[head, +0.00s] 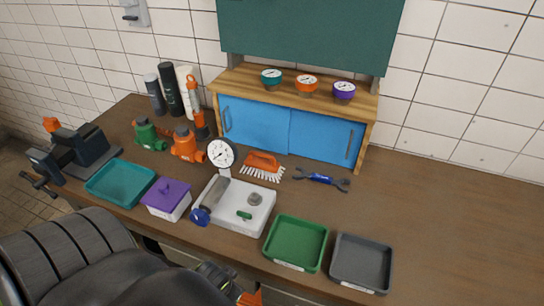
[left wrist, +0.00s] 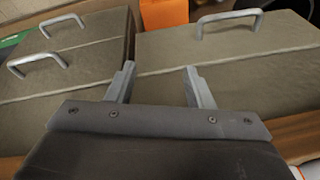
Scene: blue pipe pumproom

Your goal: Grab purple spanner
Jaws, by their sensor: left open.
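No spanner that is clearly purple shows. My left gripper (left wrist: 160,85) is open in the left wrist view, with nothing between its fingers. It faces grey-brown drawer-like boxes with metal handles, away from the spanner. In the head view a dark arm of mine fills the lower left, and its fingertips cannot be made out. My right gripper is not in view.
A white scale (head: 262,205) with a dial, an orange brush (head: 263,165), a green tray (head: 296,242), a grey tray (head: 362,262), a teal tray (head: 120,183) and a purple-lidded box (head: 167,198) stand on the bench. The bench's right side is clear.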

